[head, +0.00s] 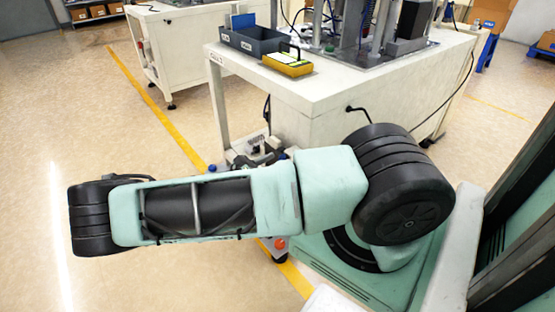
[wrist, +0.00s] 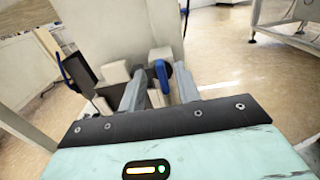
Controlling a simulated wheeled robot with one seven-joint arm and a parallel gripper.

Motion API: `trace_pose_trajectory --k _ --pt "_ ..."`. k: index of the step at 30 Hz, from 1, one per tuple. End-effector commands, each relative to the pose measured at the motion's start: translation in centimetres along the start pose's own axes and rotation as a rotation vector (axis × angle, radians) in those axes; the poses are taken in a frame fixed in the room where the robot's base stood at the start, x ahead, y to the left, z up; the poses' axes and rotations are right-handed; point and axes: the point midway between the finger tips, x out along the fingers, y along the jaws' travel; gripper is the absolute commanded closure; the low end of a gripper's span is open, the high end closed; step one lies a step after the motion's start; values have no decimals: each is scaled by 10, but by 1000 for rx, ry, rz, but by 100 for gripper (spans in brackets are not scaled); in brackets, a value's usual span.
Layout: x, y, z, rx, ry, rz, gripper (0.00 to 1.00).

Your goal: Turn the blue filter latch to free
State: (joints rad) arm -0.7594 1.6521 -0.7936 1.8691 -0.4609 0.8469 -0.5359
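In the wrist view the blue latch (wrist: 162,77) is a small upright blue lever with a rounded top. It shows between the two grey fingers of my gripper (wrist: 159,74), closer to the right finger. The fingers stand apart, with a gap on the left of the lever. I cannot tell whether the right finger touches it. Pale block-shaped parts show around and behind the lever. In the head view my arm hides my gripper; a small blue spot (head: 212,168) shows on low equipment just behind the arm, and I cannot tell whether it is the latch.
A white bench (head: 330,100) stands behind my arm, bearing a dark bin (head: 254,42) and a yellow device (head: 288,65). Low grey equipment (head: 255,150) sits by its leg. A dark part with a blue edge (wrist: 78,70) is left of the fingers. Open floor lies left.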

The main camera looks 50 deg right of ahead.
Motion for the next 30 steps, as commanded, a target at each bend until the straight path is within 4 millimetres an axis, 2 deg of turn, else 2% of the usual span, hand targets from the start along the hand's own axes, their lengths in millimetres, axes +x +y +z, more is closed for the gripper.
trace_pose_trajectory --k 3,6,17,20,21,30 --pt "16 0 0 0 -2 -1 67" --pt "23 0 0 0 -1 0 67" --pt "27 0 0 0 0 0 67" --pt "27 0 0 0 0 0 95" --pt "27 0 0 0 0 0 100" --pt "26 0 0 15 0 0 100"
